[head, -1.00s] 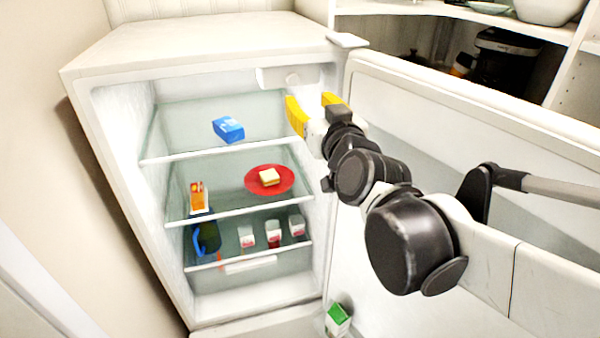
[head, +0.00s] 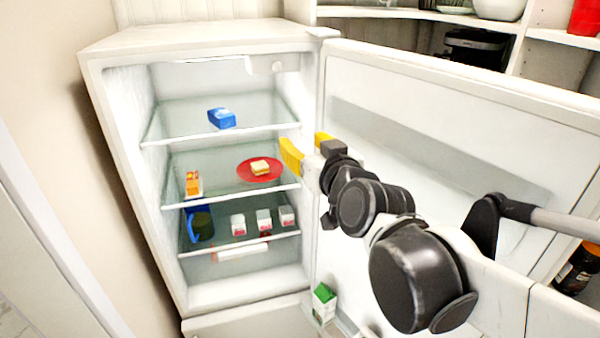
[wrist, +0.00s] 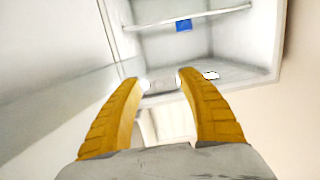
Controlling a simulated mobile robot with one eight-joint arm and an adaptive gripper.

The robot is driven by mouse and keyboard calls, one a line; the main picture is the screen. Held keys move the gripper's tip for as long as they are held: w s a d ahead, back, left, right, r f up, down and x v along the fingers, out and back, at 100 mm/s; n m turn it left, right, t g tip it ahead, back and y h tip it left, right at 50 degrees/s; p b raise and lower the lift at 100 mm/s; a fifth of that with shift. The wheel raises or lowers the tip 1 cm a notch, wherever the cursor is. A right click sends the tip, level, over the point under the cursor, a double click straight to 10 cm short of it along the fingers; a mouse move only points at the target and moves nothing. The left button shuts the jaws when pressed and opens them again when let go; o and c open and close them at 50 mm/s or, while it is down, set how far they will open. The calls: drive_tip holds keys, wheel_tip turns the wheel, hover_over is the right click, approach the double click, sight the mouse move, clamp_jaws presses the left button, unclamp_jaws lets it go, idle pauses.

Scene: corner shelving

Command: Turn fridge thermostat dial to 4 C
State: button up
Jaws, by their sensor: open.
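The fridge (head: 200,38) stands with its door open. The thermostat dial (head: 278,67) is a small round pale knob on a white housing (head: 262,65) under the fridge ceiling, at the right; its marks and setting are too small to read. My gripper (head: 303,143) has yellow fingers, spread apart and empty. It shows below the dial in the head view, near the right side of the fridge opening, not touching the dial. In the wrist view, my gripper (wrist: 158,80) frames the pale housing (wrist: 160,86) between its fingertips, with a gap beyond them.
The open fridge door (head: 430,110) lies to the right, behind my arm. Glass shelves hold a blue box (head: 221,118), a red plate (head: 245,174) with a sandwich, an orange carton (head: 193,184), a blue jug (head: 191,226) and several small cartons. A green carton (head: 323,293) sits low in the door.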

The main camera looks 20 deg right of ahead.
drive_tip(key=s+f+g+b, duration=0.3)
drive_tip(key=s+f+b, duration=0.3)
drive_tip(key=f+b, duration=0.4)
drive_tip(key=s+d+f+g+b, duration=0.1)
drive_tip(key=s+f+g+b, duration=0.2)
drive_tip(key=f, duration=2)
drive_tip(key=s+f+g+b, duration=0.3)
drive_tip(key=s+f+b, duration=0.7)
drive_tip(key=f+b, duration=0.7)
drive_tip(key=shift+d+m+g+h+b, duration=0.15)
drive_tip(key=shift+m+g+h+b, duration=0.2)
drive_tip(key=shift+b, duration=0.35)
drive_tip(key=shift+w, duration=0.1)
